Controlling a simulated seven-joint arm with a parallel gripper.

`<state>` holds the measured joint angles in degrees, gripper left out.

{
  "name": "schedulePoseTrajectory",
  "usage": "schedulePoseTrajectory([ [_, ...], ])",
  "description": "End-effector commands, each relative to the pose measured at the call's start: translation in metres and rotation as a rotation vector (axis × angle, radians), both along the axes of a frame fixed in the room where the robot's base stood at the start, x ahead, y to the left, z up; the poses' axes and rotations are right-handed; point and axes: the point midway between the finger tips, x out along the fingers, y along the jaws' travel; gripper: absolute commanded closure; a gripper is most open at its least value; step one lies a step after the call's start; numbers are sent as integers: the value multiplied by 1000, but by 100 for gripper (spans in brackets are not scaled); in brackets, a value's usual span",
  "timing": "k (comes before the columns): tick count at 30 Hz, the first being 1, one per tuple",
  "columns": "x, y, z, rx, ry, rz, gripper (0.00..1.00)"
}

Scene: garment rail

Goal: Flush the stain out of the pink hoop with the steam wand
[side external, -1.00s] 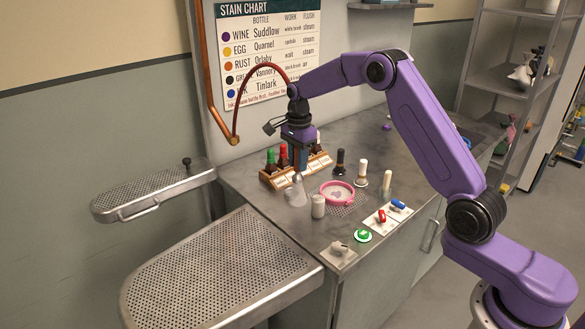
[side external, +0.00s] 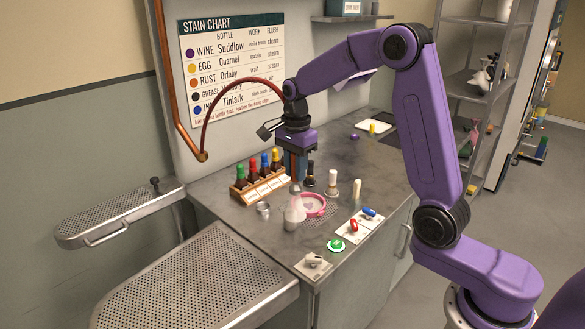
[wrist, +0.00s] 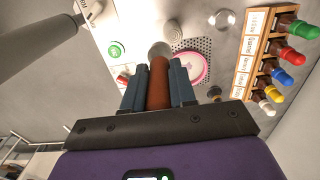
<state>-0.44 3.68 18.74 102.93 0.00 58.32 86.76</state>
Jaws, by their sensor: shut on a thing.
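My gripper (side external: 296,176) is shut on the steam wand, whose copper-brown body (wrist: 158,84) stands between the fingers in the wrist view. A dark red hose (side external: 228,90) arcs from the wrist to the wall pipe. The wand points down, held above the counter. A pale translucent cone, apparently steam (side external: 294,208), hangs below its tip. The pink hoop (side external: 323,212) lies on a perforated patch, just right of the cone in the side view. It also shows beyond the fingers in the wrist view (wrist: 206,68). A faint mauve stain shows inside; part of the hoop is hidden.
A wooden rack (side external: 262,189) of several colour-capped bottles stands left of the hoop. A small metal cup (side external: 263,209) and a grey cylinder (side external: 290,225) are nearby.

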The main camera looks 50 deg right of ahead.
Motion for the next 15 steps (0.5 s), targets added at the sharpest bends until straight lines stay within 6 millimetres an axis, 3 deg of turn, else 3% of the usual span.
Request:
schedulePoseTrajectory([
  [8,3,-4,-1,0,0,-2,100],
  [11,12,-20,-4,0,0,-5,100],
  [15,31,-57,-12,0,1,-7,100],
])
